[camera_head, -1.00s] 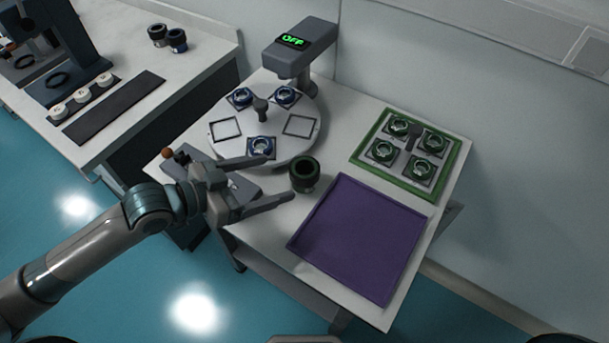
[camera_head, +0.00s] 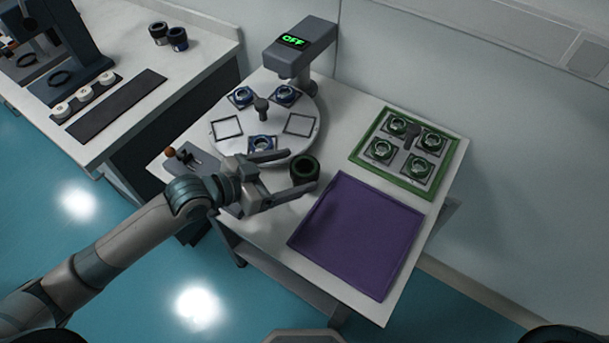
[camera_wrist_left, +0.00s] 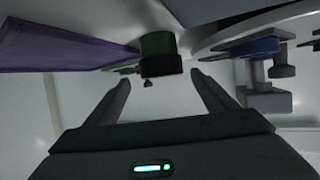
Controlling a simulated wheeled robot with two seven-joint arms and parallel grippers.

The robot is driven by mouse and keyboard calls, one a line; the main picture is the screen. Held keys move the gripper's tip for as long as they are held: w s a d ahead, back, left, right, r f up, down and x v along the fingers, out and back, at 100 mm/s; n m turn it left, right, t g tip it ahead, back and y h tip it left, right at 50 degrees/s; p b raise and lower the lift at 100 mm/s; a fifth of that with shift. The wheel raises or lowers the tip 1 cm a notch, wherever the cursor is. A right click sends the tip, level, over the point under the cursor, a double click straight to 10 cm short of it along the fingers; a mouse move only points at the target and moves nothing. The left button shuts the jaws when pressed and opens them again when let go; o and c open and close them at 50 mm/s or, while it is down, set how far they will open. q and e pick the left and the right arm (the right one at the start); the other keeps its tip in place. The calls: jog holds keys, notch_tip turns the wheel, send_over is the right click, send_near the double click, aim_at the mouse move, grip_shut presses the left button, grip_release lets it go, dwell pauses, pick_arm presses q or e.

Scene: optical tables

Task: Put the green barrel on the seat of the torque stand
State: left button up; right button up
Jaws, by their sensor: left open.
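The green barrel (camera_head: 305,168), a short dark cylinder with a green band, stands upright on the white table between the turntable and the purple tray. In the left wrist view the barrel (camera_wrist_left: 160,52) shows green with a black end, ahead between the fingers. My left gripper (camera_head: 302,170) is open, its fingertips on either side of the barrel or just short of it; contact cannot be told. It also shows in the left wrist view (camera_wrist_left: 160,80). A dark stand (camera_head: 62,45) with a ring is on the left table; I cannot tell whether it is the torque stand. My right gripper is out of view.
The purple tray (camera_head: 360,235) is empty. A green tray (camera_head: 359,155) holds several green-ringed parts. Two dark barrels (camera_head: 168,37) stand on the left table.

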aim_at(305, 166)
pick_arm(q)
jog(key=p+x, duration=0.1)
jog(key=x, duration=0.2)
jog(key=shift+w, duration=0.15)
jog(key=shift+w+d+f, duration=0.3)
jog(key=shift+d, duration=0.1)
jog(key=shift+c, duration=0.7)
jog(key=c, duration=1.2)
jog(key=shift+r, duration=0.1)
